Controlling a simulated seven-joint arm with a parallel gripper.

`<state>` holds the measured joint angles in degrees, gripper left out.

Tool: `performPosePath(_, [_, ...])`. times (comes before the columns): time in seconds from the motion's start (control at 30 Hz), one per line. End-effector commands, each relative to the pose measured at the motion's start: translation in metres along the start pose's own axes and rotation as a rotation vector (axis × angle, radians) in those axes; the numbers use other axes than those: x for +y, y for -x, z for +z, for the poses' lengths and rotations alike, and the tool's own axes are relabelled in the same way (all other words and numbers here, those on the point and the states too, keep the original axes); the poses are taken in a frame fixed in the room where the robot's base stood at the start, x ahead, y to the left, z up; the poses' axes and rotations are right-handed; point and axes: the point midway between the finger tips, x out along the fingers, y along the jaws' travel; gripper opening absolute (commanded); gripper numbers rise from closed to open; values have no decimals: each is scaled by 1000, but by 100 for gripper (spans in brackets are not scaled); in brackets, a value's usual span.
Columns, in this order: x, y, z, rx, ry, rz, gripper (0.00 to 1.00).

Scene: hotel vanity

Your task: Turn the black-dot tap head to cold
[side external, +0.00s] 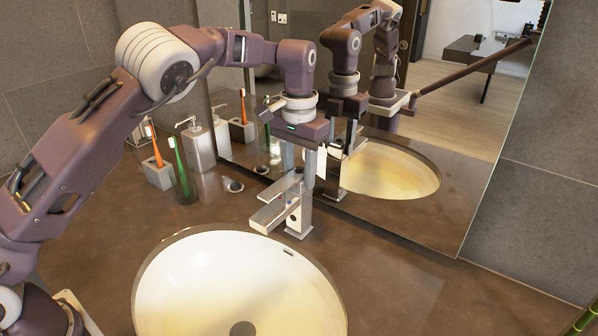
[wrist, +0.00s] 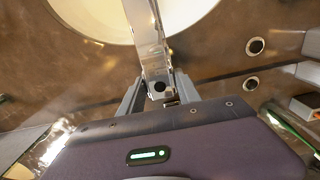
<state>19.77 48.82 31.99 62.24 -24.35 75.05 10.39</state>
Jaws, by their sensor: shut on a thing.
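The silver tap (side external: 304,216) stands behind the basin, with its flat spout (side external: 268,214) pointing left over the basin's edge. Its tap head is the upper flat bar (side external: 281,190), partly hidden by the gripper in the side view. In the wrist view the tap head (wrist: 149,45) runs up toward the basin, with a black dot (wrist: 159,87) at its near end. My gripper (side external: 303,172) points down over the tap from above. Its two fingers (wrist: 158,97) lie either side of the head's near end, shut on it.
The white basin (side external: 200,275) lies in front of the tap. A mirror (side external: 455,140) stands close behind it and shows reflections. The right counter is clear.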

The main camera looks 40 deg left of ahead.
Motion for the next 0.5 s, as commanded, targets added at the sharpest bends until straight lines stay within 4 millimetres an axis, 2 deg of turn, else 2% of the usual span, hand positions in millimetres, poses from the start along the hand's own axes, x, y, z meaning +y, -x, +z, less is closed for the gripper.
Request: performPosePath(0.5, [0, 1, 0, 1, 445, 3, 0])
